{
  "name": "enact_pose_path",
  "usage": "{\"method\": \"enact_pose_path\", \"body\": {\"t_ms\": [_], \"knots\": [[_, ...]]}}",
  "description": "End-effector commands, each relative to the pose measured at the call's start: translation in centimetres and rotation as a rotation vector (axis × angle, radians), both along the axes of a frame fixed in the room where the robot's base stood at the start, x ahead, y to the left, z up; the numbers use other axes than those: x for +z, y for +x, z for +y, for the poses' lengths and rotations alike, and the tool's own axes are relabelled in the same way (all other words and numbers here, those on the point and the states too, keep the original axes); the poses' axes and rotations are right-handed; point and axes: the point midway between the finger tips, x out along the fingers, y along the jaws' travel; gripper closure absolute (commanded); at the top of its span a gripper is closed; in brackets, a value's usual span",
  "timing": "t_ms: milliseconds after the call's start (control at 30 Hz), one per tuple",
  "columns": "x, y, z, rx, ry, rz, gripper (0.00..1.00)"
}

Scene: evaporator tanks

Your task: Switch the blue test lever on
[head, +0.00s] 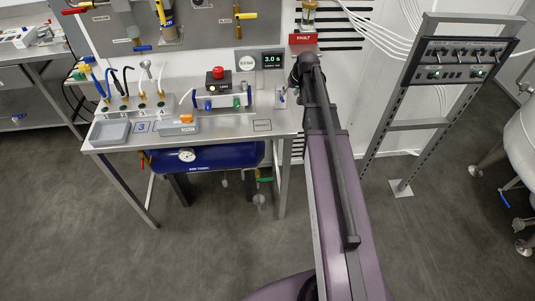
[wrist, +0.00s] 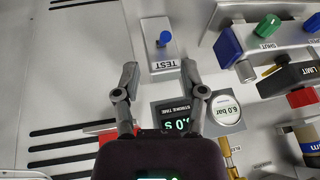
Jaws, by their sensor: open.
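The blue test lever (wrist: 165,38) stands on a light grey plate marked TEST (wrist: 160,50), at the upper middle of the wrist view. In the head view the small test plate (head: 281,97) is at the right end of the bench top, beside my arm. My gripper (wrist: 159,72) is open and empty in the wrist view. Its two dark fingers point toward the plate, one on each side of its lower edge, with the lever beyond the tips. I cannot tell whether they touch anything. My arm hides the gripper in the head view.
A timer display (head: 272,60) and a round pressure gauge (head: 246,64) stand behind the bench. A blue-ended cylinder block (head: 222,98) with a green knob is left of the test plate, and a red mushroom button (head: 218,72) is behind it. Wall slots are at right.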

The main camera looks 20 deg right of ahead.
Motion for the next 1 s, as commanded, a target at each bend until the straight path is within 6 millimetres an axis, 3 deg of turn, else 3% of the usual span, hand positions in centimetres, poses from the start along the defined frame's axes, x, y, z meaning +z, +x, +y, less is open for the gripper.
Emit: {"method": "enact_pose_path", "body": {"t_ms": [100,500,1000], "knots": [[1.5,-0.5,-0.1,0.000,0.000,0.000,0.46],[4.1,-1.7,-0.5,-0.001,0.000,0.000,0.46],[0.9,-5.6,3.9,0.035,-0.014,0.079,0.46]]}}
